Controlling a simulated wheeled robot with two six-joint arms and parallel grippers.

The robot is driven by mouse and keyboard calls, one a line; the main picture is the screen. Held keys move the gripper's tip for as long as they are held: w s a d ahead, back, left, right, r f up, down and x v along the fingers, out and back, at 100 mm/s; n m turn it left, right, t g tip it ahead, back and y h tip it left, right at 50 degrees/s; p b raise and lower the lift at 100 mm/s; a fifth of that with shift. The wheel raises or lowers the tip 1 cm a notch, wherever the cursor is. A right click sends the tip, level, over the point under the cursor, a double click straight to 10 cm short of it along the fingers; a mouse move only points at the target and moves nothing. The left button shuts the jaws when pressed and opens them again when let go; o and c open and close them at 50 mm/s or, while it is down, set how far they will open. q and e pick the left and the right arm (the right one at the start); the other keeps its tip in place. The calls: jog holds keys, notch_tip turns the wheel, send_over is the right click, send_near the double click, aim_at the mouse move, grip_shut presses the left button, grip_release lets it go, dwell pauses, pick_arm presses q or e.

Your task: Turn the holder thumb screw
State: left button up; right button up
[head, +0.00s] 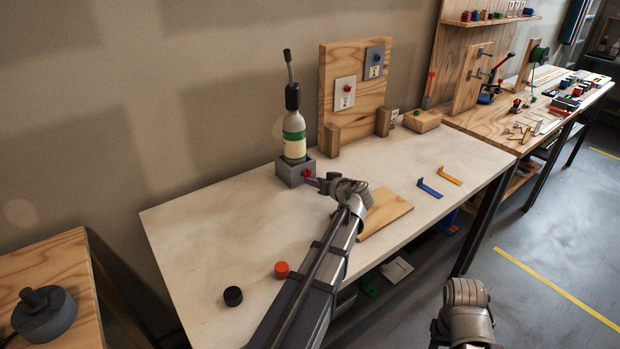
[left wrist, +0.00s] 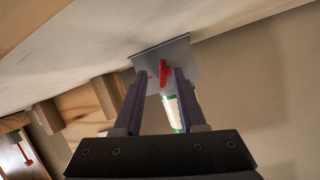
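The grey box-shaped holder (head: 284,172) stands at the back of the pale table, with a bottle (head: 294,140) upright in it. Its red thumb screw (head: 307,173) is on the side facing my left arm. My left gripper (head: 317,181) is close in front of the screw. In the left wrist view, the two fingers (left wrist: 160,80) are apart, and the red screw (left wrist: 163,70) shows between their tips against the grey holder (left wrist: 182,52). I cannot tell whether either finger touches it. My right arm is at the lower right; its fingers are not visible.

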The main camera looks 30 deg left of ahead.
aim_at(308, 176)
pick_arm(q)
jog(key=shift+w+a, duration=0.35)
jog(key=shift+a, duration=0.4)
jog(key=shift+w+a, duration=0.3)
jog(key=shift+a, duration=0.4)
jog(key=o, duration=0.6)
grip_shut()
dwell(0.5)
